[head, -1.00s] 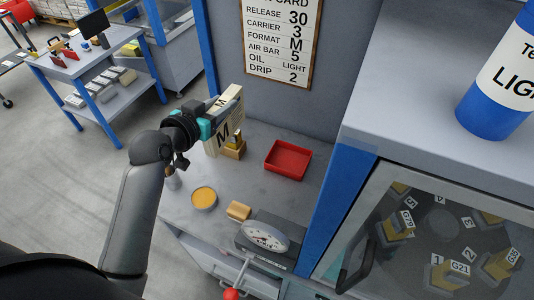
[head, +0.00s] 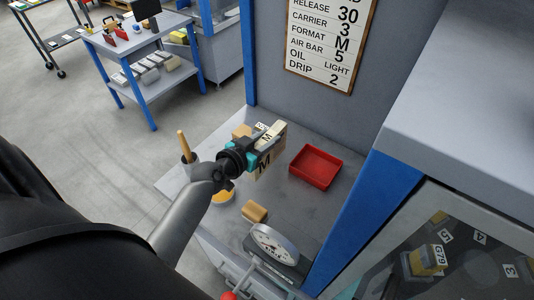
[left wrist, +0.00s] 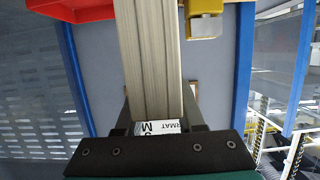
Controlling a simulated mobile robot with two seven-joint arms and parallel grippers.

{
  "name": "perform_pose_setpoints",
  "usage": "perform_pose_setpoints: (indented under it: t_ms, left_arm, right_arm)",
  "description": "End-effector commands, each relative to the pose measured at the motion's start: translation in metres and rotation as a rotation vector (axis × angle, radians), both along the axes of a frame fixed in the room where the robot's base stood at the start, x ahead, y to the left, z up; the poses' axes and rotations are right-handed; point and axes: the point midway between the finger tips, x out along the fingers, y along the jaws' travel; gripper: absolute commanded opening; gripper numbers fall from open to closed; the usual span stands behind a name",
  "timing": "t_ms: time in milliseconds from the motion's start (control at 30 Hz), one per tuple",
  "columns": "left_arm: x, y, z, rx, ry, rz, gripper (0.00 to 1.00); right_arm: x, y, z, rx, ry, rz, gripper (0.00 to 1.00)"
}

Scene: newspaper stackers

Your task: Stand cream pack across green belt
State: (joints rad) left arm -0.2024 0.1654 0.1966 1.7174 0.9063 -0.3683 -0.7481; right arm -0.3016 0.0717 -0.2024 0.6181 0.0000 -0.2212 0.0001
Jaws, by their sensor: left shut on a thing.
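Part of the pack is hidden behind the gripper. No green belt can be made out in either view. My right gripper is not in view.
A red tray (head: 316,184) lies right of the pack on the bench (head: 222,235). A yellow-topped tin, a wooden block (head: 255,212) and a dial scale (head: 274,244) stand in front. A blue post (head: 350,215) and glazed cabinet bound the right side.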

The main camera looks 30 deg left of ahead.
Motion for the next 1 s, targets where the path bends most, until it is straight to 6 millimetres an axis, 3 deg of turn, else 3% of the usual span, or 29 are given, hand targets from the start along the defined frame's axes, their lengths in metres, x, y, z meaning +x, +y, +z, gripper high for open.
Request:
perform_pose_setpoints:
  t_ms: [400,833,867,1000]
  left_arm:
    - [0.001,0.001,-0.045,0.002,-0.004,0.001,0.0]
    - [0.001,0.001,-0.049,0.001,-0.005,0.002,0.0]
    - [0.0,0.0,-0.051,0.001,-0.001,0.001,0.38]
    - [0.0,0.0,-0.05,0.001,-0.001,0.001,0.54]
  right_arm:
    - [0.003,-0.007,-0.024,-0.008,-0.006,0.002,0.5]
    - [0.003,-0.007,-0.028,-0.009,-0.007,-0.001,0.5]
    - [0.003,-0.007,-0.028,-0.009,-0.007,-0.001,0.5]
    - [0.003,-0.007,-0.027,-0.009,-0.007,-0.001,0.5]
